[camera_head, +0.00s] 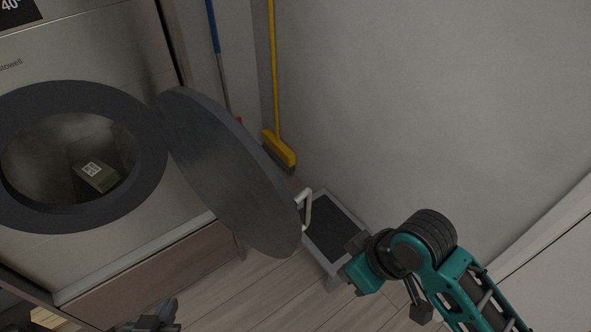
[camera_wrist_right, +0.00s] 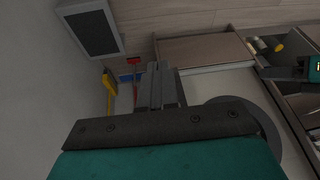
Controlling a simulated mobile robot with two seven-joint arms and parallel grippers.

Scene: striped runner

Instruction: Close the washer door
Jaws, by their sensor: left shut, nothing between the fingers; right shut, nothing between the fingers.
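The washer (camera_head: 150,60) stands at the left in the head view. Its round opening (camera_head: 150,150) is uncovered, and a small box (camera_head: 96,177) lies inside. The grey round door (camera_head: 225,175) stands open, swung out to the right. Its pale handle (camera_head: 307,210) is on the door's right edge. My right gripper (camera_head: 354,244) is shut and empty, to the right of the handle and apart from it in the picture. Its shut fingers also show in the right wrist view (camera_wrist_right: 160,85). My left gripper (camera_head: 155,318) is shut at the bottom left, below the washer, only partly in view.
A grey-framed dark panel (camera_head: 334,228) is on the floor behind the right gripper. A yellow broom (camera_head: 278,145) and a blue-handled tool (camera_head: 216,45) lean at the wall. A wooden drawer front (camera_head: 155,280) is under the washer. Wood floor (camera_head: 275,295) is clear at bottom centre.

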